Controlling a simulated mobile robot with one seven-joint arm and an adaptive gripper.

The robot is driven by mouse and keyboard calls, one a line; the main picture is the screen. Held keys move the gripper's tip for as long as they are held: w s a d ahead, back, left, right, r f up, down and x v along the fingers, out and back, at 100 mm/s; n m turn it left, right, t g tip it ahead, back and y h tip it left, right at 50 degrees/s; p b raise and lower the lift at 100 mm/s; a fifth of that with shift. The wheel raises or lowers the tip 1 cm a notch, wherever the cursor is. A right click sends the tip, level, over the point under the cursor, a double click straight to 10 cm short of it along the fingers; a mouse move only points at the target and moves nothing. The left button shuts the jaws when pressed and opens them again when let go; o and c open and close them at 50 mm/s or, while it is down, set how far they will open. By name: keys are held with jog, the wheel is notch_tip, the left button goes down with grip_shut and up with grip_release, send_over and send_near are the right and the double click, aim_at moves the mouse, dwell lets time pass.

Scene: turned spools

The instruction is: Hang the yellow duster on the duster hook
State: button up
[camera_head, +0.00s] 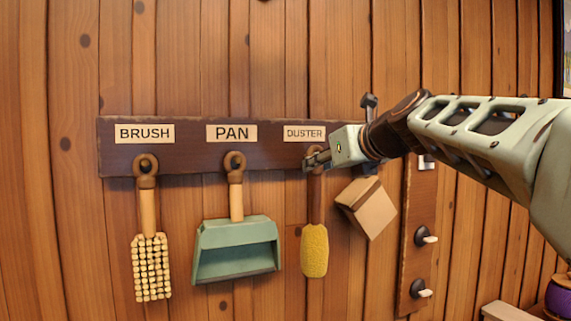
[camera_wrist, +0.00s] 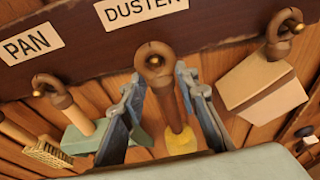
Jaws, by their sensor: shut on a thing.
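The yellow duster (camera_head: 314,250) hangs head down below the DUSTER label. Its brown ring (camera_wrist: 141,56) and handle show in the wrist view, with the yellow head partly hidden beyond. The duster hook's brass tip (camera_wrist: 155,60) shows inside the ring, so the ring appears to be around the hook. My gripper (camera_head: 318,160) is at the top of the duster, in front of the dark board. In the wrist view my gripper (camera_wrist: 160,82) has one finger on each side of the handle, just below the ring, and is shut on it. In the head view it hides part of the ring and hook.
On the dark board (camera_head: 190,158), a brush (camera_head: 150,265) and a green pan (camera_head: 236,247) hang to the left. A tan block-shaped tool (camera_head: 366,208) hangs close to the right. A vertical board with pegs (camera_head: 418,245) stands farther right. Wall below is clear.

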jog(key=shift+w+a+r, duration=0.1)
jog(key=shift+w+a, duration=0.05)
jog(key=shift+w, duration=0.3)
jog(key=shift+w+a+r, duration=0.1)
jog(key=shift+w+a, duration=0.05)
jog(key=shift+w, duration=0.25)
jog(key=shift+w+a+f, duration=0.15)
jog(key=shift+w+f, duration=0.35)
jog(key=shift+f, duration=0.1)
jog(key=o, duration=1.2)
jog(key=shift+o, duration=0.2)
